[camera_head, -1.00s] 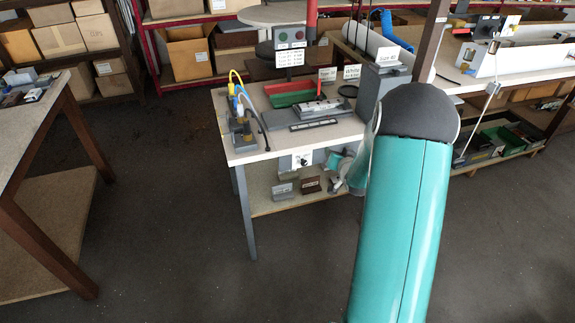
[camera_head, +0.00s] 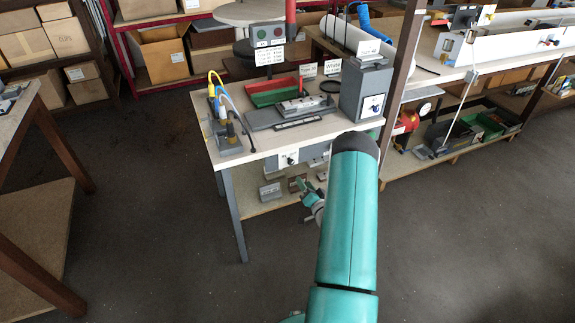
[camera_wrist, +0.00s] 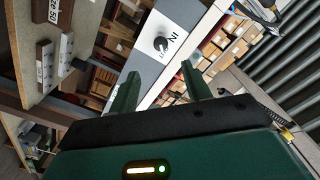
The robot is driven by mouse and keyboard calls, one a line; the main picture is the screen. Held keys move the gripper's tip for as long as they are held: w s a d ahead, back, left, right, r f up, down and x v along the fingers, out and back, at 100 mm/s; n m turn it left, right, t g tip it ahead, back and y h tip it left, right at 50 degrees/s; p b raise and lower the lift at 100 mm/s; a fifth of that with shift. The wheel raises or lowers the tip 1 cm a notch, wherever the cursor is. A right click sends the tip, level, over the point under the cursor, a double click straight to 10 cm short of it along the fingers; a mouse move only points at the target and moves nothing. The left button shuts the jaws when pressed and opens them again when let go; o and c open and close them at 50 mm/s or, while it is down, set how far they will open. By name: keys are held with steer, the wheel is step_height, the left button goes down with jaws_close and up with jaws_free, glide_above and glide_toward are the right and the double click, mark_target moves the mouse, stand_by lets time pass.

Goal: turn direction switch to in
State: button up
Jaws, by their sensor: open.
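The direction switch is a dark round knob (camera_wrist: 160,44) on a white plate marked IN, with a smaller marking on the knob's other side. Which way the knob points is too small to tell. In the head view the white switch plate (camera_head: 289,159) is on the front of the workbench, under its top. My gripper (camera_wrist: 160,68) is open and empty, its two green fingers apart, with the knob beyond the fingertips and not touched. In the head view my gripper (camera_head: 306,190) is low in front of the bench, partly hidden by my arm.
The workbench top (camera_head: 228,152) carries cables, a red and green tray (camera_head: 272,92) and a grey box (camera_head: 365,88) with another knob. Labelled blocks (camera_head: 271,190) sit on the lower shelf. A brown post (camera_head: 401,75) stands at right. The floor in front is clear.

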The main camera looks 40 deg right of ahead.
mark_target(292, 163)
steer(key=x, duration=1.2)
steer(key=shift+w+a, duration=0.1)
steer(key=c, duration=1)
